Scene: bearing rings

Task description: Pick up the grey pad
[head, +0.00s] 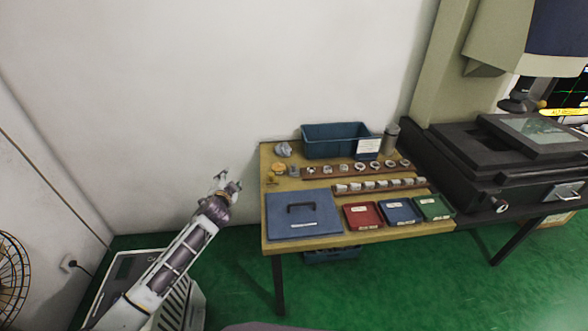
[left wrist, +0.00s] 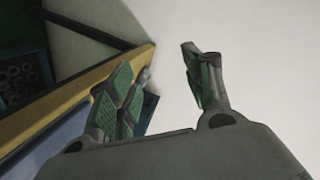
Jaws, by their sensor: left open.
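A light grey, crumpled-looking piece (head: 283,149) lies at the back left corner of the wooden table (head: 340,237). It may be the grey pad, but it is too small to be sure. My left gripper (head: 228,183) is raised beside the table's left edge, apart from the table and everything on it. In the left wrist view its two green-padded fingers (left wrist: 163,85) are spread with nothing between them. My right gripper is out of sight.
A blue case (head: 303,222) with a handle covers the front left of the table. Red (head: 362,216), blue (head: 399,212) and green (head: 433,208) trays lie to its right. Behind are rows of rings and a teal bin (head: 335,141). A dark machine (head: 500,165) stands at right.

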